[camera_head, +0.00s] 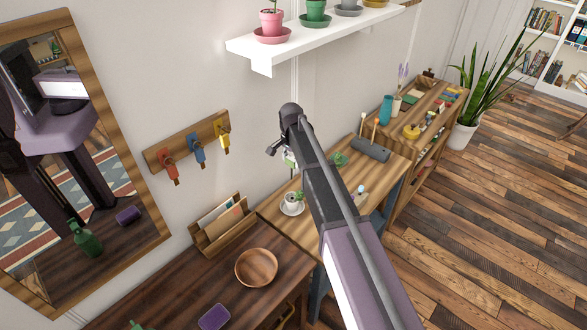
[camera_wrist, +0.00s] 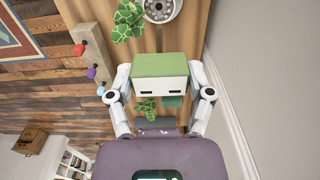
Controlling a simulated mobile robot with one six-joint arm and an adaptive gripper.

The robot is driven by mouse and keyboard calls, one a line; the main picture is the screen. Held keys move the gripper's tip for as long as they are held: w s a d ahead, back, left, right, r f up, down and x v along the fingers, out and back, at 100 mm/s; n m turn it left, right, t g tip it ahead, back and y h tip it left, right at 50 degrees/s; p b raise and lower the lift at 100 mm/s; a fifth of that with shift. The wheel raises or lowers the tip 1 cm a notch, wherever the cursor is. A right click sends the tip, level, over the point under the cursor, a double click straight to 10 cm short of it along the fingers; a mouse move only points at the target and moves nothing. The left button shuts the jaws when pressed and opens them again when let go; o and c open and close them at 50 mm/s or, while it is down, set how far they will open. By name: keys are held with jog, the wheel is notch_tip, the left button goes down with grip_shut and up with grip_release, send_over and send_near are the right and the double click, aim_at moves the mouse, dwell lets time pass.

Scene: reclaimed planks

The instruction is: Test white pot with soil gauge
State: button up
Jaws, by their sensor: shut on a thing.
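In the wrist view my gripper (camera_wrist: 163,93) is shut on the soil gauge (camera_wrist: 160,70), a block with a green top and a white face with two dark slots.
A white wall shelf (camera_head: 300,37) with several potted plants hangs above. A letter rack (camera_head: 220,228), a wooden bowl (camera_head: 256,267) and a purple box (camera_head: 214,317) are on the dark table. A grey roller-like thing (camera_head: 371,150) and a small green plant (camera_head: 338,159) lie beyond the pot.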

notch_tip(320, 180, down, 5)
jog(key=b, duration=0.4)
jog(key=shift+s+d+r, duration=0.1)
jog(key=shift+r, duration=0.1)
dwell(0.4)
jog(key=shift+f+b, duration=1.75)
jog(key=shift+b, duration=0.3)
dwell(0.5)
jog(key=shift+f+b, duration=2.9)
dwell(0.4)
jog(key=o, duration=1.1)
